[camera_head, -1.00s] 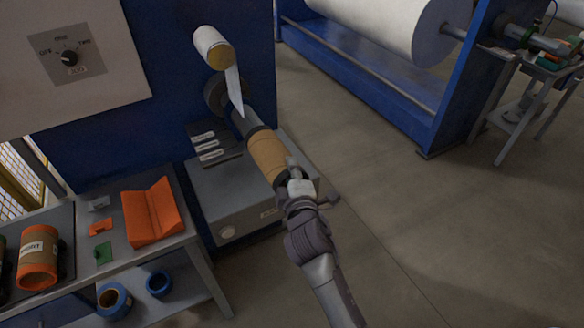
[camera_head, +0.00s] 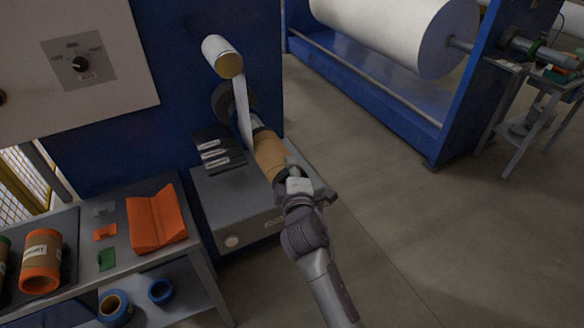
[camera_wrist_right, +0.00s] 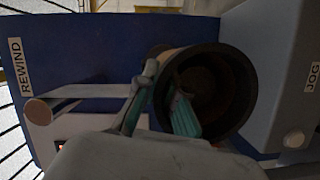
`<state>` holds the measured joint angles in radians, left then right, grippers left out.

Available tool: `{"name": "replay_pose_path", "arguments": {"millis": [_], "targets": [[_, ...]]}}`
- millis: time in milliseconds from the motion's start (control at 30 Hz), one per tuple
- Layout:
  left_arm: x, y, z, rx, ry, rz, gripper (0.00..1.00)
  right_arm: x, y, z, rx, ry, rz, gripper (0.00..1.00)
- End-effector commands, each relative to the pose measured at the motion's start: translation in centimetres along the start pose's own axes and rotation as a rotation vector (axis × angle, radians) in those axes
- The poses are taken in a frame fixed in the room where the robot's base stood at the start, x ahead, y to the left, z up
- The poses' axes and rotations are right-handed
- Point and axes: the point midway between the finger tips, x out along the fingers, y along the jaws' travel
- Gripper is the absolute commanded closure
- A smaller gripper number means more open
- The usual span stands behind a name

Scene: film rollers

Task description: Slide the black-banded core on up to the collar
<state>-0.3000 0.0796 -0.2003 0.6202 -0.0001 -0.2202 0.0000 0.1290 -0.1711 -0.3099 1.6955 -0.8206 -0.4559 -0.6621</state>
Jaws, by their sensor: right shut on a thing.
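The black-banded core (camera_head: 270,154) is a tan cardboard tube with a dark band at its near end. It sits around the grey shaft that comes out of the blue machine, below the hanging white film strip. The dark collar (camera_head: 226,97) is farther up the shaft, against the machine. My right gripper (camera_head: 290,181) is shut on the core's near end. In the right wrist view the core's dark open end (camera_wrist_right: 215,92) shows, with one finger of the right gripper (camera_wrist_right: 160,105) inside its rim and one outside. My left gripper is not in view.
A white roller (camera_head: 221,56) carries the film above the shaft. A grey box (camera_head: 245,205) stands below. At left a bench holds an orange V-block (camera_head: 156,218) and an orange-ended core (camera_head: 41,262). Blue-rimmed rolls lie on its lower shelf.

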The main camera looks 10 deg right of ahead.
Motion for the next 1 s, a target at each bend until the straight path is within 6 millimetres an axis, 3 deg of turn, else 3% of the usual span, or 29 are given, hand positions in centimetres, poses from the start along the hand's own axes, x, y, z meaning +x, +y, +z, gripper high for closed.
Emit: {"name": "replay_pose_path", "arguments": {"millis": [200, 233, 400, 1000], "targets": [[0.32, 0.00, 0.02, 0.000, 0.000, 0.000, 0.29, 0.42, -0.52, -0.18, 0.001, 0.001, -0.007, 1.00], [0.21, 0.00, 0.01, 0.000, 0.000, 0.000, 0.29, 0.34, -0.48, -0.16, 0.001, 0.000, -0.008, 0.88], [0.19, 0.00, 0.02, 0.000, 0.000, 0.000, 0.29, 0.31, -0.51, -0.15, 0.000, 0.000, -0.009, 0.64], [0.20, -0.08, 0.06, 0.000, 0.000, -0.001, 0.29, 0.27, -0.69, -0.03, -0.001, -0.002, -0.012, 0.64]]}}
